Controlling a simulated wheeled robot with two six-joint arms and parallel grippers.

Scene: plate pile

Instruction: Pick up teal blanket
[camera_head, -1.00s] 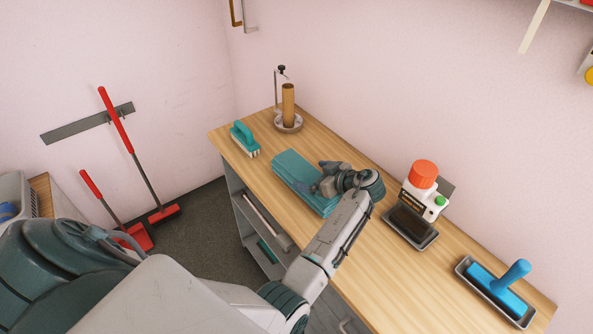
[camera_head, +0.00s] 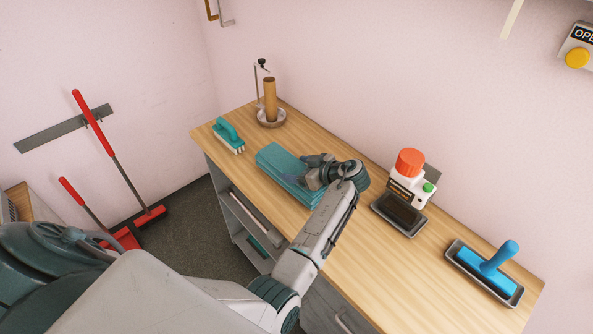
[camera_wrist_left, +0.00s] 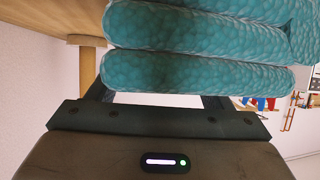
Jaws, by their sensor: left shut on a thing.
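The teal blanket (camera_head: 284,168) is folded and lies on the wooden counter (camera_head: 385,275), left of the middle in the head view. In the left wrist view its thick rolled folds (camera_wrist_left: 195,45) fill the top of the picture, right in front of the gripper. My left gripper (camera_head: 306,176) is at the blanket's right end and is shut on it. In the left wrist view its fingers reach up to the folds, and their tips are hidden. I cannot tell whether the blanket is clear of the counter. My right gripper is not in view.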

